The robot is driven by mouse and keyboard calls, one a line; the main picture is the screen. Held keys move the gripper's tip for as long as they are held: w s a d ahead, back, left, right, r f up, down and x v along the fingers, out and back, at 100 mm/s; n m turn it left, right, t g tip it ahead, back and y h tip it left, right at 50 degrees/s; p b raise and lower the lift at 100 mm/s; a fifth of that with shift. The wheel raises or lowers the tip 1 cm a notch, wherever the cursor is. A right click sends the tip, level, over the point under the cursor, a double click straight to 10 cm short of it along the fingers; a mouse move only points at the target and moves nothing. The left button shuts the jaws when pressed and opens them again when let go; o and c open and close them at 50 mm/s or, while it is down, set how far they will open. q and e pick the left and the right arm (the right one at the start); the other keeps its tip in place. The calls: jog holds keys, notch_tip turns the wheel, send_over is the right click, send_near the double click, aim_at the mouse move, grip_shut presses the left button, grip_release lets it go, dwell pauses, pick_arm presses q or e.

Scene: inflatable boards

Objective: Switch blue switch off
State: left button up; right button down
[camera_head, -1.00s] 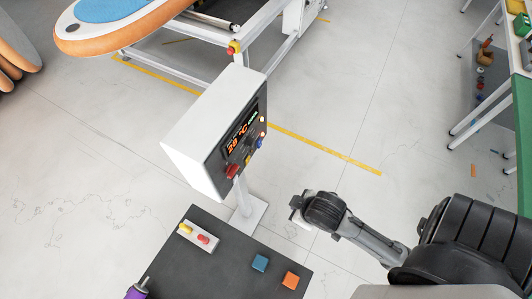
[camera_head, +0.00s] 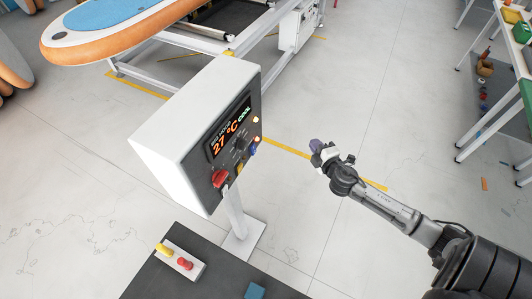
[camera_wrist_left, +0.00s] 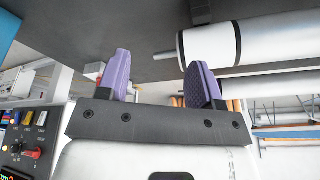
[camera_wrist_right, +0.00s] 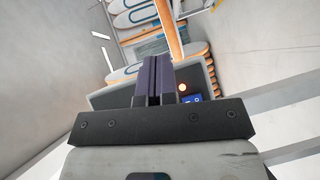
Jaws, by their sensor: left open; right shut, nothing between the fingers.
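The blue switch (camera_head: 253,148) is on the dark front panel of a white control box (camera_head: 175,125), at the panel's lower right. It also shows in the right wrist view (camera_wrist_right: 191,99), just right of the fingers, and at the left edge of the left wrist view (camera_wrist_left: 28,118). Its on/off position is too small to tell. My right gripper (camera_head: 317,147) is to the right of the panel, apart from the switch; its purple fingers (camera_wrist_right: 154,80) are shut and empty. My left gripper (camera_wrist_left: 160,82) is open and empty in its wrist view, outside the head view.
The panel has a display reading 27 °C COOL (camera_head: 230,128), a red knob (camera_head: 219,179), a yellow switch (camera_head: 240,168) and lit lamps.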

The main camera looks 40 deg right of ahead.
jog(key=a+f+n+y, duration=0.2)
jog(key=a+n+y, duration=0.7)
jog(key=y, duration=0.2)
jog(key=shift+s+a, duration=0.15)
jog(key=shift+s, duration=0.15)
send_near(255, 151)
jog(key=x, duration=0.5)
jog(key=shift+w+f, duration=0.1)
jog(key=shift+w, duration=0.25)
jog(key=shift+x, duration=0.95)
